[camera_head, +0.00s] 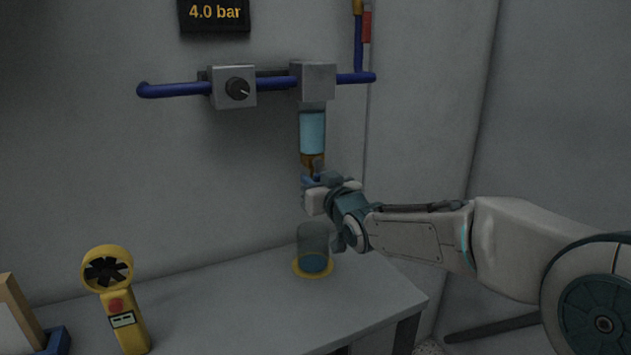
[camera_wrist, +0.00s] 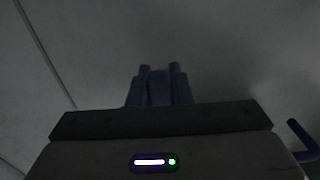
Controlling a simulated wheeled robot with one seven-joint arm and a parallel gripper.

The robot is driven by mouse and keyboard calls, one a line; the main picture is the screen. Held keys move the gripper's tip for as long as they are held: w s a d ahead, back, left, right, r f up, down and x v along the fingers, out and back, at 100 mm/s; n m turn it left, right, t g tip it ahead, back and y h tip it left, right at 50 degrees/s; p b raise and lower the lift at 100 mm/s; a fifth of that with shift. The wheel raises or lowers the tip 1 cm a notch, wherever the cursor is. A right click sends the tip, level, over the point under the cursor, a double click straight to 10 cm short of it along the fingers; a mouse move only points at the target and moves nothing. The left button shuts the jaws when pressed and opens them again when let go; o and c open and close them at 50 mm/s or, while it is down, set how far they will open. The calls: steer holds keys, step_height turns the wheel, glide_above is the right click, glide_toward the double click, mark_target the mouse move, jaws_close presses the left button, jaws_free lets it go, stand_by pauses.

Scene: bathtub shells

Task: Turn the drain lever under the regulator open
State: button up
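The regulator hangs on the wall in the head view: a grey block with a black knob (camera_head: 237,88) and a second grey block (camera_head: 313,80) with a light blue bowl (camera_head: 312,132) below. A brass drain fitting (camera_head: 311,161) is at the bowl's bottom. A small blue piece, likely the drain lever (camera_head: 308,179), shows just under it, partly hidden by my gripper (camera_head: 318,182). My gripper is right at this lever. In the wrist view its fingertips (camera_wrist: 159,72) stand a little apart, with a dim bluish shape between them; I cannot tell whether they grip it.
A clear cup (camera_head: 313,240) with blue liquid stands on a yellow ring (camera_head: 313,274) on the grey table (camera_head: 230,310), below the drain. A yellow fan meter (camera_head: 112,290) stands at left. A display (camera_head: 214,13) reads 4.0 bar. A blue bent bar (camera_wrist: 303,138) shows in the wrist view.

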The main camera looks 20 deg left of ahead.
steer(key=o, duration=0.4)
steer(key=shift+a, duration=0.1)
steer(key=shift+s, duration=0.1)
steer(key=p+v, duration=0.2)
steer(key=v, duration=1.1)
steer(key=shift+s+d+f, duration=0.1)
steer(key=shift+s+d, duration=0.15)
steer(key=shift+d, duration=0.1)
